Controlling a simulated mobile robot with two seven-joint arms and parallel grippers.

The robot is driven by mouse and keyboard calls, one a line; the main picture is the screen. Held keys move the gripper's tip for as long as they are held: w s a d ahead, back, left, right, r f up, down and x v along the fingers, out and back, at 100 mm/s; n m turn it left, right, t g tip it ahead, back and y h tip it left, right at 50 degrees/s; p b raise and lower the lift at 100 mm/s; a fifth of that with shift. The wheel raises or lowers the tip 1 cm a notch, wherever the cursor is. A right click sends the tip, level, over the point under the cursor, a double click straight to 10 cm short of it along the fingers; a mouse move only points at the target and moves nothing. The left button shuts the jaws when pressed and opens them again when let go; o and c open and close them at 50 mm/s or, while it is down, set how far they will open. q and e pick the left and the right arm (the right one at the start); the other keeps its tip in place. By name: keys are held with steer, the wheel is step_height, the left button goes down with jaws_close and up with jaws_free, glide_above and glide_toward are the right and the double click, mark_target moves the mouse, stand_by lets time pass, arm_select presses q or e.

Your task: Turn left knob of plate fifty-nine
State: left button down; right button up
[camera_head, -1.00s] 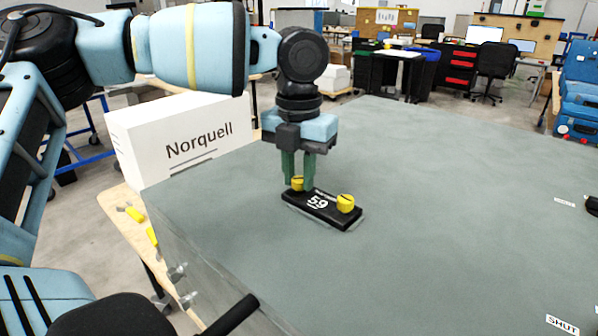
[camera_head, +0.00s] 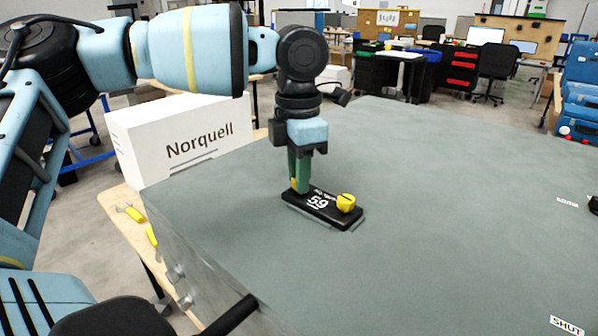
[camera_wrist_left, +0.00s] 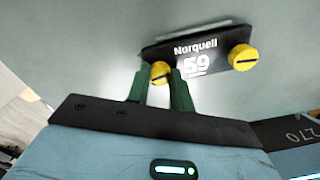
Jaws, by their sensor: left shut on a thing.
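The black plate marked 59 (camera_head: 322,206) lies on the grey-green top near its left edge. Its right yellow knob (camera_head: 346,203) is in clear view. My left gripper (camera_head: 300,188) points straight down over the plate's left end, with its green fingers shut on the left knob. That knob is mostly hidden in the head view. In the left wrist view the left knob (camera_wrist_left: 160,71) shows between the fingertips, and the right knob (camera_wrist_left: 243,57) is free, its slot roughly level. My right gripper is not in view.
A white box marked Norquell (camera_head: 185,145) stands behind and left of the plate. A label reading SHUT (camera_head: 567,326) is at the front right of the grey-green top (camera_head: 450,220). The middle of that top is clear.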

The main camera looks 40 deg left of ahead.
arm_select(q)
steer(key=shift+w+r, duration=0.1)
steer(key=shift+r, duration=0.1)
stand_by(0.3)
steer(key=c, duration=1.2)
jaws_free()
steer(key=shift+f, duration=0.15)
steer(key=shift+r+b, duration=0.4)
steer(key=shift+r, duration=3.55)
